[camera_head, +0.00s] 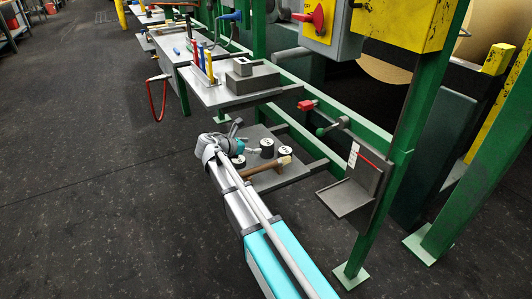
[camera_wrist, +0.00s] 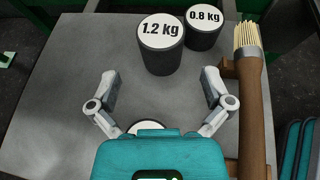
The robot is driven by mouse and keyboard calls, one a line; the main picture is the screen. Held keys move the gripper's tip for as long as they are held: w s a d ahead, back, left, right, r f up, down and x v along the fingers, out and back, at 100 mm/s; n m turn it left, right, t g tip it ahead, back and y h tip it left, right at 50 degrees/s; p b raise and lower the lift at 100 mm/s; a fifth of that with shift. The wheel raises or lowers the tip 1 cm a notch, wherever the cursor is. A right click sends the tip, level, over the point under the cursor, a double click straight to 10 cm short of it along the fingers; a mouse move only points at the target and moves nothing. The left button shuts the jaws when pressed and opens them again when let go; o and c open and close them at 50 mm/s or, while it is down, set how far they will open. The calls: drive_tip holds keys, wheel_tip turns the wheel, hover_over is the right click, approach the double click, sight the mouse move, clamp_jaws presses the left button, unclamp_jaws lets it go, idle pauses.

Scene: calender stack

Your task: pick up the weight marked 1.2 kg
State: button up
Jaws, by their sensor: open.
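The weight marked 1.2 kg (camera_wrist: 160,58) is a dark upright cylinder with a white labelled top, at upper centre in the wrist view. In the head view it appears to be the left one of two dark weights (camera_head: 267,148) past my gripper. My gripper (camera_wrist: 160,88) is open and empty, its two fingers spread wide on the near side of this weight. The weight lies beyond the fingertips, roughly centred between them, with no contact visible. In the head view my gripper (camera_head: 248,150) is low over the grey shelf (camera_head: 290,176).
The 0.8 kg weight (camera_wrist: 202,38) stands close behind, right of the 1.2 kg one. A wooden-handled brush (camera_wrist: 249,95) lies along the right, near the right finger. A third weight (camera_wrist: 147,127) is mostly hidden by my gripper body. The shelf's left side (camera_wrist: 55,100) is clear.

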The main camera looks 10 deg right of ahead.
sight(261, 146)
drive_tip(key=shift+x, duration=1.1)
drive_tip(key=shift+d+b, duration=0.1)
drive_tip(key=shift+b, duration=0.2)
drive_tip(key=shift+w+d+f+b, duration=0.25)
drive_tip(key=shift+d+f+b, duration=0.15)
drive_tip(key=shift+d, duration=0.1)
drive_tip(key=shift+b+x, duration=0.6)
drive_tip(key=shift+x, duration=1.25)
drive_tip(key=c, duration=1.2)
